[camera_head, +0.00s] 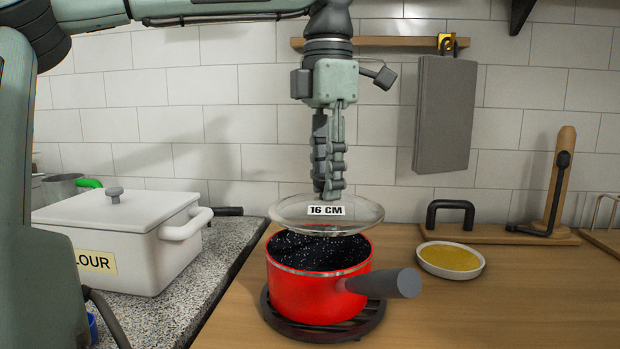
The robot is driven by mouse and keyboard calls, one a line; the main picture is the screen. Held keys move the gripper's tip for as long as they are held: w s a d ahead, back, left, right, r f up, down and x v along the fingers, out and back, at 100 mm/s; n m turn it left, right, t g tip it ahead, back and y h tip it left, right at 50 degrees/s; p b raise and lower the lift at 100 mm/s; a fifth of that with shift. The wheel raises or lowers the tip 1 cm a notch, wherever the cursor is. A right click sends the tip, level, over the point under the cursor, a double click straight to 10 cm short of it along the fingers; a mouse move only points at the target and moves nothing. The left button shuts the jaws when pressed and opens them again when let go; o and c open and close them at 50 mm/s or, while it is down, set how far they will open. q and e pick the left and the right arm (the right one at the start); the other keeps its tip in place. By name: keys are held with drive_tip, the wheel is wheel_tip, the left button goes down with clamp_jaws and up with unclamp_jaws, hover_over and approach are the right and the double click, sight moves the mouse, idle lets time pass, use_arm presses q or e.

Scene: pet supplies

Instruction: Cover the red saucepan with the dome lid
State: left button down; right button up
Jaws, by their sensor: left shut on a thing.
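The red saucepan (300,294) stands upright on a dark trivet (350,330), its grey handle pointing to the right. Its dark speckled inside shows. The dome lid (355,217) is clear glass with a "16 CM" label. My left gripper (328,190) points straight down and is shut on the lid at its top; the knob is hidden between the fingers. The lid hangs roughly level above the saucepan, with a gap at the front, and appears slightly to the right of the pan's centre. My right gripper is not in view.
A white flour pot (130,235) stands at left on the speckled counter. A small dish of yellow contents (450,260) sits at right, near a wooden board with a black handle (450,205). A grey board (445,115) hangs on the wall. The wood counter at front right is clear.

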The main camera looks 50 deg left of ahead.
sight(319, 192)
use_arm(q)
drive_tip(key=shift+s+a, duration=0.1)
drive_tip(key=shift+a, duration=0.45)
drive_tip(key=shift+f, duration=1.45)
drive_tip(key=shift+f+b, duration=0.35)
drive_tip(key=shift+f, duration=0.25)
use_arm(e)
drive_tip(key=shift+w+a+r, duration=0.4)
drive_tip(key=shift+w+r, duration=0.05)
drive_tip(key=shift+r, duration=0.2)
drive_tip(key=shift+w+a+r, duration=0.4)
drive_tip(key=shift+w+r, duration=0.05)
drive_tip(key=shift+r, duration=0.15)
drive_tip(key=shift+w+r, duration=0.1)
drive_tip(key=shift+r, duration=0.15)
use_arm(q)
drive_tip(key=shift+f, duration=0.55)
drive_tip(key=c, duration=1)
unclamp_jaws()
